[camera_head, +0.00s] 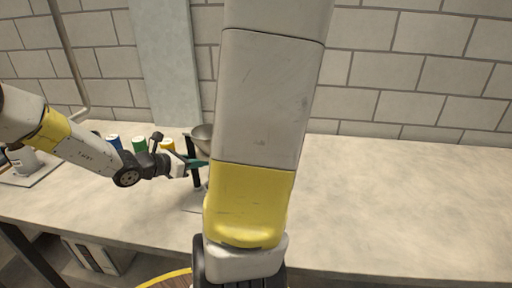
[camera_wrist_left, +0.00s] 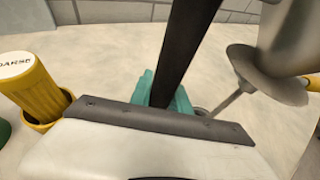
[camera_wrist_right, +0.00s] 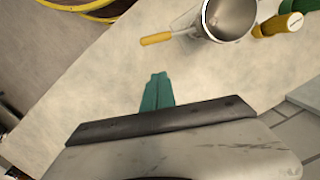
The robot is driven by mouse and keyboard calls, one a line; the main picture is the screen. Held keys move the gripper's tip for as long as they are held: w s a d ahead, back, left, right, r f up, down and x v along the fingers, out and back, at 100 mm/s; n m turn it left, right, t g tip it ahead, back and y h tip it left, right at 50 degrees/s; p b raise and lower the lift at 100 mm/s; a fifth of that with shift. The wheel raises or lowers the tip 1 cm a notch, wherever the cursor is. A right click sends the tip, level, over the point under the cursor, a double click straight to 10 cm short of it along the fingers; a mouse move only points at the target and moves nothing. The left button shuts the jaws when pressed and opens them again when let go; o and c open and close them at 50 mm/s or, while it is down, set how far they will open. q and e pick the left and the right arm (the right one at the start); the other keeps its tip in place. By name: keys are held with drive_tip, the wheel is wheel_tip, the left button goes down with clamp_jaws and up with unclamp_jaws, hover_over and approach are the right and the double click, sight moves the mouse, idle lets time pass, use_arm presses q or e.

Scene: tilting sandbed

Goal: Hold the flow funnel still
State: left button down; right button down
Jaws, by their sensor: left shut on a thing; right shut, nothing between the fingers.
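A grey metal funnel (camera_head: 202,132) stands over the table, partly hidden behind my right arm in the head view. In the left wrist view the funnel (camera_wrist_left: 290,50) is at the right, with a thin rod beneath it. In the right wrist view its open mouth (camera_wrist_right: 232,17) shows at the top, beside a yellow handle (camera_wrist_right: 157,39). My left gripper (camera_wrist_left: 166,92) has its green fingers shut on a dark upright post (camera_wrist_left: 186,45) beside the funnel. My right gripper (camera_wrist_right: 158,92) is shut and empty, apart from the funnel. The head view does not show its fingers.
A yellow container marked COARSE (camera_wrist_left: 33,85) stands left of the post. Blue (camera_head: 114,141) and green (camera_head: 139,145) containers stand behind my left wrist. A brick wall (camera_head: 420,60) closes the back. The right side of the table (camera_head: 400,200) is clear.

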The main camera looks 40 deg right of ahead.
drive_tip(key=s+a+f, duration=0.1)
drive_tip(key=a+f, duration=0.3)
drive_tip(key=f, duration=0.7)
drive_tip(key=shift+s+a+f, duration=0.15)
drive_tip(key=shift+s+a, duration=0.05)
drive_tip(key=shift+s+a, duration=0.25)
drive_tip(key=shift+a, duration=0.3)
drive_tip(key=shift+s+a, duration=0.2)
drive_tip(key=shift+a, duration=0.3)
drive_tip(key=shift+d, duration=0.15)
